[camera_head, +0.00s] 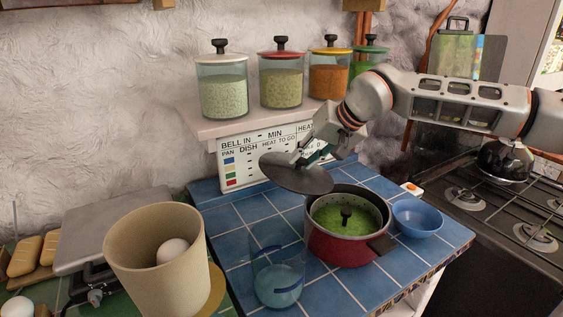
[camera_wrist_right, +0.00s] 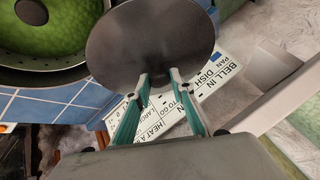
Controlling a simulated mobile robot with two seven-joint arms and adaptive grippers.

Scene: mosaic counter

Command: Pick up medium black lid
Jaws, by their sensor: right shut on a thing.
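The medium black lid (camera_head: 297,174) is a dark round disc held in the air, tilted, above the blue tiled counter and up and left of the red pot. In the right wrist view the lid (camera_wrist_right: 150,42) fills the upper middle. My right gripper (camera_head: 308,152) is shut on the lid; its two fingers (camera_wrist_right: 156,80) meet the lid's lower part in the wrist view. The lid's knob is hidden between the fingers. My left gripper is not in view.
A red pot (camera_head: 335,246) with a green, black-knobbed top stands on the tiled counter (camera_head: 232,217). A blue bowl (camera_head: 418,219), a clear glass (camera_head: 277,275) and a beige canister (camera_head: 155,262) holding an egg are nearby. A white sign (camera_head: 240,160) and shelf jars (camera_head: 222,88) stand behind.

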